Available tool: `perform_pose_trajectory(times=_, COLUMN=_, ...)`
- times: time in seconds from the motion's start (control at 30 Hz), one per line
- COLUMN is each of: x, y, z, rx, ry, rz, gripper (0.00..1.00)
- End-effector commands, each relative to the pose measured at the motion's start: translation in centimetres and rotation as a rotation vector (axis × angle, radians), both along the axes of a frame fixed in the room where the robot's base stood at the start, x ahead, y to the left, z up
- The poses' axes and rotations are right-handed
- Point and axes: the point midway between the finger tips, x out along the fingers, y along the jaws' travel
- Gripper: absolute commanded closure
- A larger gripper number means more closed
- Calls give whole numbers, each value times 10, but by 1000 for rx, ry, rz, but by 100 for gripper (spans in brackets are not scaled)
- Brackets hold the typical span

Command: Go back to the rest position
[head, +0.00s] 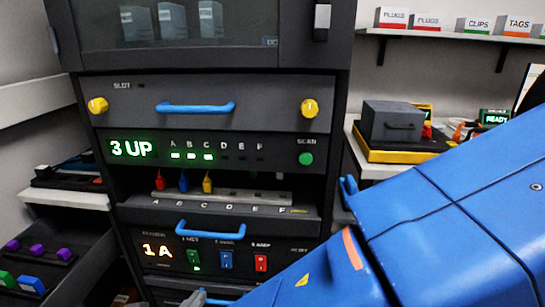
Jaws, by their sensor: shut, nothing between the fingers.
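My blue arm (440,220) crosses the lower right of the head view and runs down to the bottom edge, in front of the rack's lower right part. My gripper does not show clearly; a small grey and blue piece peeks in at the bottom edge, and I cannot tell what it is. The rack (335,110) stands in the middle. Its green display (131,149) reads "3 UP", with lamps lit under A, B and C. Below, red, blue and yellow plugs stand upright at A, B and C on a strip (240,194).
A drawer with a blue handle (196,107) and yellow knobs is shut above the display. At right, a grey box (390,121) sits on a yellow base. Labelled boxes (428,20) line a shelf. Purple knobs (38,250) are lower left.

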Motion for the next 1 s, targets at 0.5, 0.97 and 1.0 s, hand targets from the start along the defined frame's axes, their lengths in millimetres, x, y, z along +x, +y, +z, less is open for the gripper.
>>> perform_pose_trajectory(times=0.5, x=29, y=-35, z=1, rx=74, ry=49, rz=-130, gripper=100)
perform_pose_trajectory(times=0.97, x=80, y=-122, z=1, rx=274, ry=148, rz=-457, gripper=100)
perform_pose_trajectory(times=1.0, x=84, y=-132, z=2, rx=300, ry=157, rz=-494, gripper=100)
